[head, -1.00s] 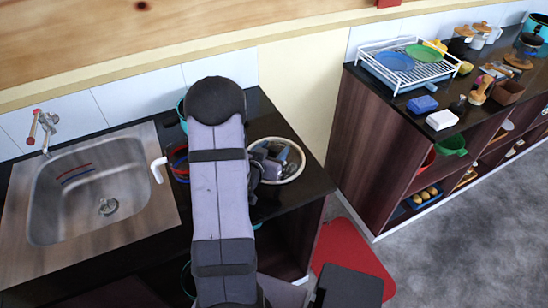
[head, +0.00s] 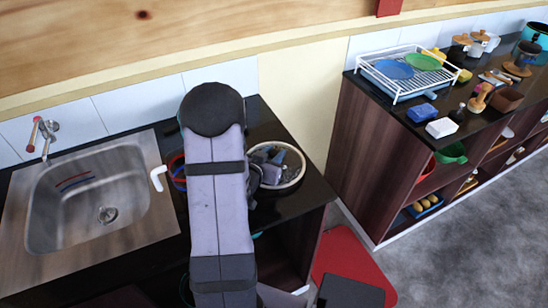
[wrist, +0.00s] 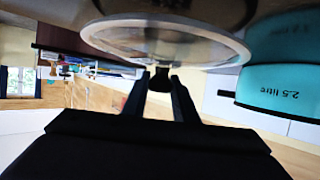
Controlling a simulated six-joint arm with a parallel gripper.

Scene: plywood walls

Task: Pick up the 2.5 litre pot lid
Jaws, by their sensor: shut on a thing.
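The pot lid, a clear round disc with a pale rim, shows in the head view (head: 298,179) on or just above the dark counter, right of my arm. It also fills the top middle of the wrist view (wrist: 165,38), which is upside down. My gripper (wrist: 160,82) is shut on the lid's dark knob (wrist: 161,76). In the head view my gripper (head: 274,160) is over the lid and hides part of it. I cannot tell whether the lid is clear of the surface. A teal pot marked "2.5 litre" (wrist: 285,90) stands beside the lid.
A sink (head: 100,200) is left of my arm. A second counter (head: 400,110) at the right holds a white dish rack (head: 405,85) and several kitchen items. A red stool or mat (head: 345,260) is below. My arm hides the counter's middle.

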